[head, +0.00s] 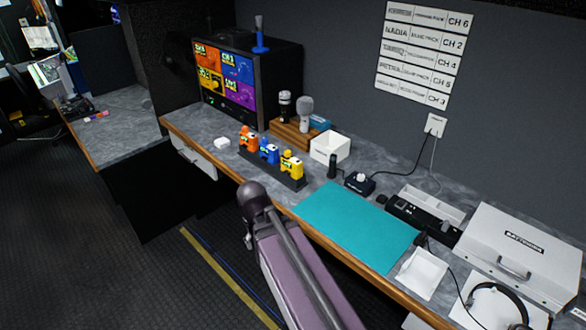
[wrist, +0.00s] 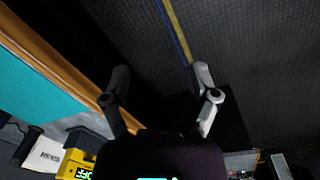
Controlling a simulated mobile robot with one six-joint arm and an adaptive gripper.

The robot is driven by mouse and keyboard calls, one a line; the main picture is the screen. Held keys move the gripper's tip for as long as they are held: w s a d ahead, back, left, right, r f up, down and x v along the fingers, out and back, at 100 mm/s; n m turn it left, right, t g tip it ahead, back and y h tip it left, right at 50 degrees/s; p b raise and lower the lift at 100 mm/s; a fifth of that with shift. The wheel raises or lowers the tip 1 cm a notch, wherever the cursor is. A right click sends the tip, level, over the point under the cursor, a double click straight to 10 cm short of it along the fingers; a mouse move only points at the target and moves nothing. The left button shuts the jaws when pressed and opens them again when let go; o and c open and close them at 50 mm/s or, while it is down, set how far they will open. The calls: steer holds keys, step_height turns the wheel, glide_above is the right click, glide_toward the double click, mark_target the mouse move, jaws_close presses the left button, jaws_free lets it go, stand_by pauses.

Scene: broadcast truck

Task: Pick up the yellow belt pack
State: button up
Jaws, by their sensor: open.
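The yellow belt pack (head: 291,165) stands upright at the right end of a dark rack (head: 272,176) on the counter, with a blue pack (head: 268,152) and an orange pack (head: 248,138) to its left. In the wrist view a yellow pack (wrist: 78,163) with a lit display shows at the bottom left, partly cut off. My gripper (wrist: 161,84) is open and empty, its fingers spread over the dark floor beyond the counter's front edge. It touches no pack. In the head view the gripper is mostly hidden by my arm.
A teal mat (head: 355,226) lies right of the rack. A white box (head: 330,147), a small black device (head: 359,183) and a wooden microphone stand (head: 297,133) are behind it. A monitor (head: 228,85) stands at the back left. The counter's wooden edge (wrist: 55,59) runs beside my gripper.

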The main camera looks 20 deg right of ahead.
steer(key=w+d+r+m+h, duration=0.3)
steer(key=w+r+m+h, duration=0.1)
steer(key=w, duration=0.4)
steer(key=w+d+r+m+t+h+p, duration=0.1)
steer(key=w+d+r+m+h, duration=0.2)
steer(key=w+m, duration=0.3)
steer(key=w+d+r+m+t+h, duration=0.1)
steer(key=w+d+r+m+h, duration=0.2)
steer(key=w, duration=0.7)
step_height(320, 180, up, 3)
steer(key=m+h, duration=0.2)
steer(key=shift+w+d+h+p, duration=0.15)
steer(key=shift+h+p, duration=0.15)
steer(key=shift+h, duration=0.1)
steer(key=shift+b+x, duration=1.65)
steer(key=shift+x, duration=2.65)
steer(key=shift+w, duration=0.15)
